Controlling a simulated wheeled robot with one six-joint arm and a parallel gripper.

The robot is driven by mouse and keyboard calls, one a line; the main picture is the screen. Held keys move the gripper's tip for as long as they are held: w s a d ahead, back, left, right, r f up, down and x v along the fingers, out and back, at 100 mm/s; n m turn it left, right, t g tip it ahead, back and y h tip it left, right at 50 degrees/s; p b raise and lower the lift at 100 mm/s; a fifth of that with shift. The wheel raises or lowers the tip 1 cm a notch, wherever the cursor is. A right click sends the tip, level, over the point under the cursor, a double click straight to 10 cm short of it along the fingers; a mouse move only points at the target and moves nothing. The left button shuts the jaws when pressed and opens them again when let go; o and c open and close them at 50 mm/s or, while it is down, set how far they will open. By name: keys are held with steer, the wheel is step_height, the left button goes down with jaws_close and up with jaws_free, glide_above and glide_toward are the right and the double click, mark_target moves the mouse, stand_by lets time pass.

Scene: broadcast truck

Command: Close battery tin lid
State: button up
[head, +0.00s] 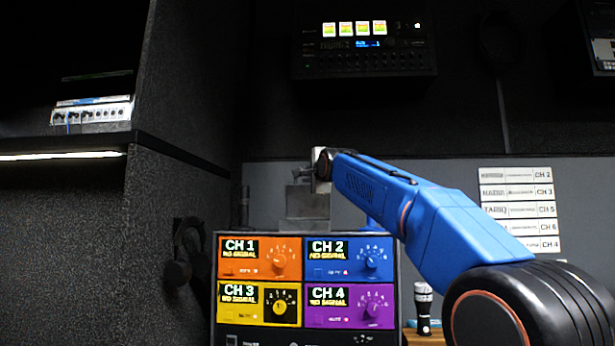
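My blue arm reaches in from the lower right. Its end, with my gripper (319,172), is above and behind the channel unit, at the grey shape there. The fingers are too small and too dark to make out, so I cannot tell whether they are open. A grey metal box-like shape (307,205) stands just below my gripper, behind the channel unit; it may be the battery tin. Its lower part is hidden by the unit. I cannot make out a separate lid or its angle, nor whether my gripper touches it.
The channel unit (305,333) with orange, blue, yellow and purple panels stands in front. A microphone-like black and white cylinder (424,308) stands at its right. A dark shelf (60,143) juts out at left. A rack device (365,65) hangs above.

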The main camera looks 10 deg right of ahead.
steer(key=shift+w, duration=0.35)
jaws_close()
stand_by(1.3)
